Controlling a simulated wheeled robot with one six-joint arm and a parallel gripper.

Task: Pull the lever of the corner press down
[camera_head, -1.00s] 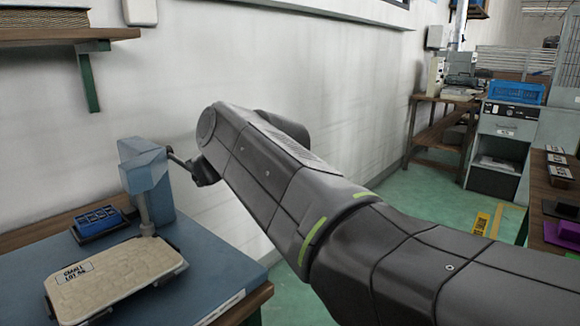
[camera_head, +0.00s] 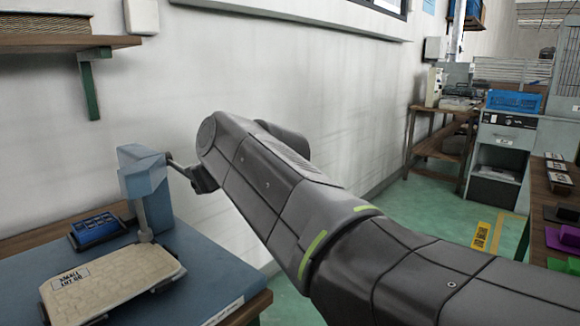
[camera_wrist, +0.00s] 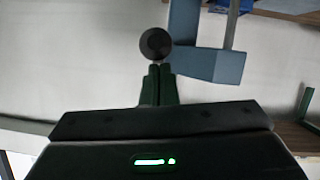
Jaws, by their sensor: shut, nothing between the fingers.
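The corner press (camera_head: 146,188) is a blue-grey block on a post at the back of the blue bench, at left in the head view. Its dark lever (camera_head: 178,168) sticks out rightward from near the top and slopes slightly down towards the end of my arm. In the wrist view the press (camera_wrist: 215,62) is at upper right and a round black knob (camera_wrist: 155,44) shows end-on. My gripper (camera_wrist: 159,70) is shut and empty, its fingertips just below the knob in the picture; whether they touch it I cannot tell. The arm hides much of the gripper in the head view.
A cream tray panel (camera_head: 112,284) with a label lies on the blue bench (camera_head: 190,268) in front of the press. A blue bin (camera_head: 97,230) sits left of it. A wooden shelf (camera_head: 60,46) overhangs at upper left. The white wall is close behind.

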